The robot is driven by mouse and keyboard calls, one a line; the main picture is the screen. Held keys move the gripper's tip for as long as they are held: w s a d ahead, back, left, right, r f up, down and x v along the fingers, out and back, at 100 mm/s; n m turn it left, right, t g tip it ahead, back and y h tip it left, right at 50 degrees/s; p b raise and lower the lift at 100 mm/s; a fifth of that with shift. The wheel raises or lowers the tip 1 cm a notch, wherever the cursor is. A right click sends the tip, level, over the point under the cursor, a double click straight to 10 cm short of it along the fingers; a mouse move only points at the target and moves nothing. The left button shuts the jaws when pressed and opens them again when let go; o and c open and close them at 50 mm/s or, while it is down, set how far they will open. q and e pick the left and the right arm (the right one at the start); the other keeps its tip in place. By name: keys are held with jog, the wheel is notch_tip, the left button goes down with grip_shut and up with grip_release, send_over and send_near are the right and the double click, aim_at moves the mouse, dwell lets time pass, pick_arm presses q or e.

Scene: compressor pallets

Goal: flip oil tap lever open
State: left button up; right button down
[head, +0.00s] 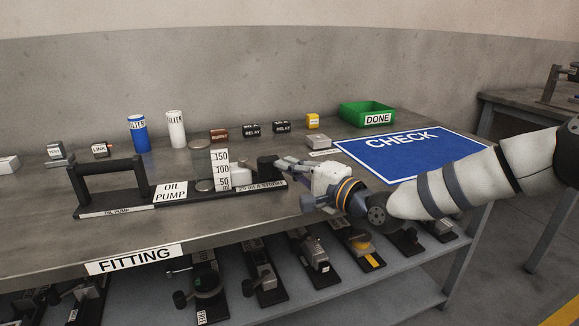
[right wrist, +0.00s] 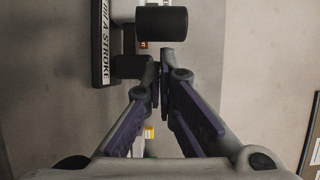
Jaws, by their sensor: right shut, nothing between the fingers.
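The oil pump (head: 130,207) stands on the bench, a long black base with a black handle frame at its left end and an "OIL PUMP" card. A white scale (head: 221,170) marked 50, 100 and 150 rises from its middle. At its right end is a black cylindrical part (head: 267,168), and the right wrist view shows two black cylinders (right wrist: 162,22) there. I cannot tell which is the tap lever. My right gripper (head: 281,162) is shut and empty, its fingertips close beside these black parts. Contact is unclear. My left gripper is out of view.
A blue CHECK mat (head: 405,158) and a green DONE bin (head: 366,113) lie to the right. Blue (head: 138,134) and white (head: 176,129) filters, relays and small parts stand behind the pump. A lower shelf holds several pump-like units. The bench front edge carries a FITTING label (head: 134,258).

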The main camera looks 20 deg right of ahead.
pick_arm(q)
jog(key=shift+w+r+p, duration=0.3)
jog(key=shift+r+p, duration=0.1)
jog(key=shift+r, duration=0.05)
pick_arm(e)
jog(key=shift+s+a+r+m+h, duration=0.1)
jog(key=shift+s+a+m+h, duration=0.2)
jog(key=shift+h, duration=0.1)
